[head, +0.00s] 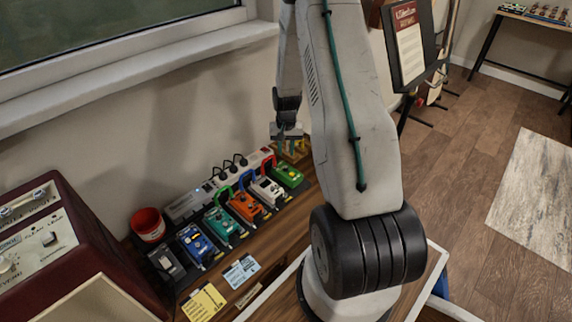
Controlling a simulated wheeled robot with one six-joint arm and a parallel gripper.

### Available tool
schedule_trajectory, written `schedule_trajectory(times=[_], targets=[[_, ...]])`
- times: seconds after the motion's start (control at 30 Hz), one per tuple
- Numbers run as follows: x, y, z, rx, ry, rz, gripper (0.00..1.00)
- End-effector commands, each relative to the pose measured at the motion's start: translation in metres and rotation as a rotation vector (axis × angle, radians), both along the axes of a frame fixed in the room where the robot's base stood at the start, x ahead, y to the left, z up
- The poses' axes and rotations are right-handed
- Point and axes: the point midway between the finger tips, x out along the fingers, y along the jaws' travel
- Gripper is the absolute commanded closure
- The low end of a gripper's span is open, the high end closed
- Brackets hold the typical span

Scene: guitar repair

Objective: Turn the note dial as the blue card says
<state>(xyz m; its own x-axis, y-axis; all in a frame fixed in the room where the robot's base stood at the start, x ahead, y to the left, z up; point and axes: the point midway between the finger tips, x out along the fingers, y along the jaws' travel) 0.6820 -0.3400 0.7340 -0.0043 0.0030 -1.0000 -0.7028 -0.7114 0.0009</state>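The blue card (240,270) lies flat on the wooden bench in front of the row of pedals; its print is too small to read. I cannot pick out the note dial for certain. The dark red amplifier-like box (92,250) at the left has a pale panel with a knob (6,265) and a dark switch-like part (49,239); its lettering is not clearly legible. My gripper (287,148) points down near the far end of the pedal row, away from the card and the box. Its fingers are too small to tell open from shut.
Several coloured pedals (244,206) stand in a row, with a power strip behind. A red pot (148,224) stands left of them. A yellow card (204,303) lies near the front. A black stand with a sheet (408,42) is at upper right. My arm hides the bench's right part.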

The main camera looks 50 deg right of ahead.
Motion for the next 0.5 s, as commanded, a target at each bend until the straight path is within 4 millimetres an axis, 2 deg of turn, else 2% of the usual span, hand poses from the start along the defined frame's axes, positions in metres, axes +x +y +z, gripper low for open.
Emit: schedule_trajectory(times=[0.5], targets=[[0.0,0.001,-0.069,-0.002,-0.004,-0.007,0.73]])
